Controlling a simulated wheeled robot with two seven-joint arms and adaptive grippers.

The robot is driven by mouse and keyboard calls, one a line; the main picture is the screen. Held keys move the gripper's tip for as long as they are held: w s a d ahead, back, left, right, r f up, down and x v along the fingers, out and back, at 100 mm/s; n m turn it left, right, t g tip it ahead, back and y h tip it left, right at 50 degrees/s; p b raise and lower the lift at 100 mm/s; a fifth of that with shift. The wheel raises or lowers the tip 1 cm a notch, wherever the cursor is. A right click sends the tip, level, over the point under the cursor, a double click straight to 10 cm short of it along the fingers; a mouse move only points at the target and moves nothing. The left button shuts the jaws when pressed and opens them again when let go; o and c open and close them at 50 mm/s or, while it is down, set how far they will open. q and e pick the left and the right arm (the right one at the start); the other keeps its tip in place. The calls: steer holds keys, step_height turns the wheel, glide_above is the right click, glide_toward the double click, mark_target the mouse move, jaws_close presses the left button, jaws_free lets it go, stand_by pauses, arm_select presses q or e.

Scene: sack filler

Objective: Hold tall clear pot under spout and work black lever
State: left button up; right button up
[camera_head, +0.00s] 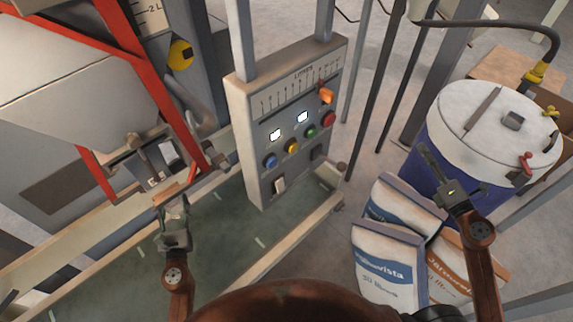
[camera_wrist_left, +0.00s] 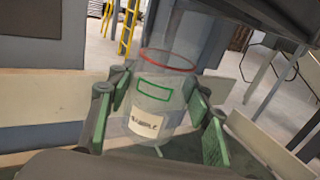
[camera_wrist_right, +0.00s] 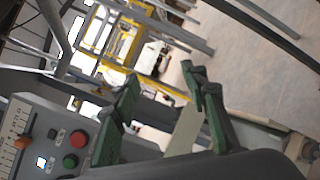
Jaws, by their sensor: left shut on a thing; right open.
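My left gripper (camera_head: 172,212) is shut on the tall clear pot, below the grey hopper (camera_head: 70,100) and its outlet area. In the left wrist view the clear pot (camera_wrist_left: 163,92) stands between the green finger pads, with a red ring, a green rectangle and a white label. In the head view the pot is hard to make out. I cannot tell its exact line-up with the spout, or pick out the black lever surely. My right gripper (camera_head: 446,172) is open and empty, above the sacks, beside the drum; its parted fingers also show in the right wrist view (camera_wrist_right: 160,100).
A control panel (camera_head: 290,125) with coloured buttons and an orange knob stands in the middle. A white-lidded blue drum (camera_head: 490,125) is at the right. Filled sacks (camera_head: 388,262) lie in front of it. A red frame (camera_head: 140,75) edges the hopper. The green conveyor (camera_head: 215,235) is mostly clear.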

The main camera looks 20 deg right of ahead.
steer(key=s+a+r+n+g+y, duration=0.1)
steer(key=a+r+n+y, duration=0.2)
steer(key=a+n, duration=0.3)
steer(key=s+a+r+n+g+y, duration=0.1)
steer(key=a+r+n+y, duration=0.2)
steer(key=a, duration=0.5)
steer(key=n+g, duration=0.4)
steer(key=n, duration=0.3)
glide_toward(346, 169)
steer(key=w, duration=0.1)
steer(key=shift+y, duration=0.4)
steer(key=shift+f+x, duration=0.15)
steer(key=shift+x, duration=2.5)
steer(key=shift+f+x, duration=0.15)
steer(key=shift+x, duration=2.55)
steer(key=shift+s+d, duration=0.1)
steer(key=c, duration=0.9)
steer(key=shift+s+d+f, duration=0.1)
steer(key=shift+s+f, duration=0.05)
steer(key=shift+f, duration=1.75)
